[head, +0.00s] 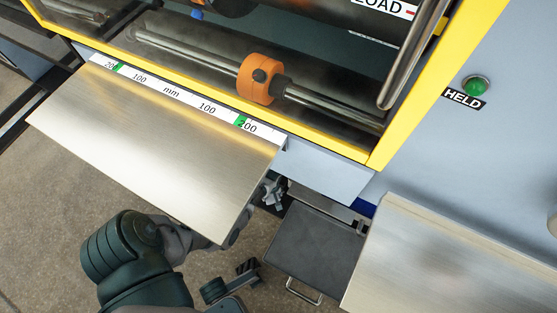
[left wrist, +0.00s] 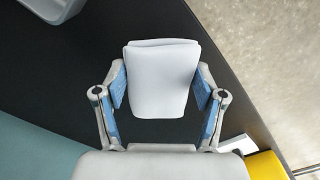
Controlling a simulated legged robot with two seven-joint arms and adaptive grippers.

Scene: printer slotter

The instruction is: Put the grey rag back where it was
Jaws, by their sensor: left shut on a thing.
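In the left wrist view the grey rag (left wrist: 160,78) looks pale, almost white, and is a folded pad. It sits between the two blue-padded fingers of my left gripper (left wrist: 160,95), which is shut on it. A dark flat surface (left wrist: 60,90) lies behind it; I cannot tell whether the rag touches it. In the head view my left arm passes under the metal shelf, and only a bit of the left gripper (head: 271,192) shows past the shelf's edge. The rag is hidden there. My right gripper is not in view.
The metal shelf (head: 150,140) with a millimetre scale juts out above my left arm. A dark tray (head: 312,238) with a handle sits low beside the gripper. A second metal shelf (head: 460,260) is at right. The yellow-framed machine (head: 385,130) fills the back.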

